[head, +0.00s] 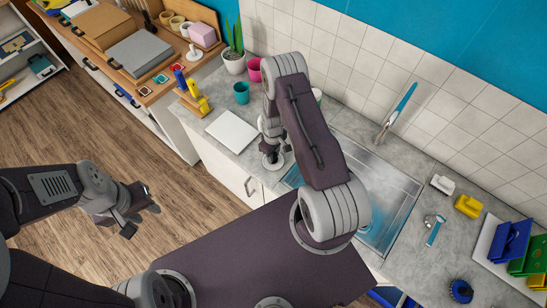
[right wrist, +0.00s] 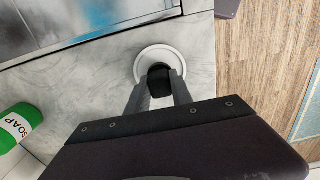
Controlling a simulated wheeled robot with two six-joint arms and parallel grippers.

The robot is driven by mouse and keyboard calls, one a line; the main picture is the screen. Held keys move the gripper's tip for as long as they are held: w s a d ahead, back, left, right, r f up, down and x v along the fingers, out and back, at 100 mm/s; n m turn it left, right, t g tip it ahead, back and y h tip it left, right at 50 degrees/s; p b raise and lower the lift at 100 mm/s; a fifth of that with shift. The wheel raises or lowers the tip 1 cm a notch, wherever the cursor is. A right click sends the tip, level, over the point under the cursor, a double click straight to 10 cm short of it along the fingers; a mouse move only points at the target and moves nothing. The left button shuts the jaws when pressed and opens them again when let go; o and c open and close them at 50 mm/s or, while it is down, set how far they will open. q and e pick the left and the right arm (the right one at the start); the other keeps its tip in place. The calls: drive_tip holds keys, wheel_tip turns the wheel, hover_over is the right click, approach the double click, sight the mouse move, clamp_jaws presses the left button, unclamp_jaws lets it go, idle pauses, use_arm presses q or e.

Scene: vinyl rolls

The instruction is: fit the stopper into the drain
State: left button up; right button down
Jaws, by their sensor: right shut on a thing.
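The stopper is a white disc with a black knob (right wrist: 153,60); its rim also shows in the head view (head: 272,164) on the grey counter, left of the sink. My right gripper (head: 268,150) points down over it. In the right wrist view its two fingers (right wrist: 159,88) are shut on the knob from both sides. I cannot tell whether the disc touches the counter. The metal sink (head: 398,192) lies to the right, partly behind my right arm. The drain is hidden. My left gripper (head: 141,218) is open and empty above the wooden floor.
A white board (head: 232,131), a teal cup (head: 241,92) and a plant pot (head: 234,63) stand to the left on the counter. A faucet (head: 396,113) rises behind the sink. A green soap bottle (right wrist: 17,127) is in the right wrist view. Brushes and sponges lie to the right.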

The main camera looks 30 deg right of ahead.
wheel_tip(320, 180, up, 2)
drive_tip(key=shift+w+p, duration=0.1)
drive_tip(key=shift+p, duration=0.45)
drive_tip(key=shift+d+r+p, duration=0.15)
drive_tip(key=shift+r+p, duration=0.4)
drive_tip(key=shift+r, duration=0.2)
drive_tip(key=shift+r+p, duration=0.35)
drive_tip(key=shift+r, duration=0.15)
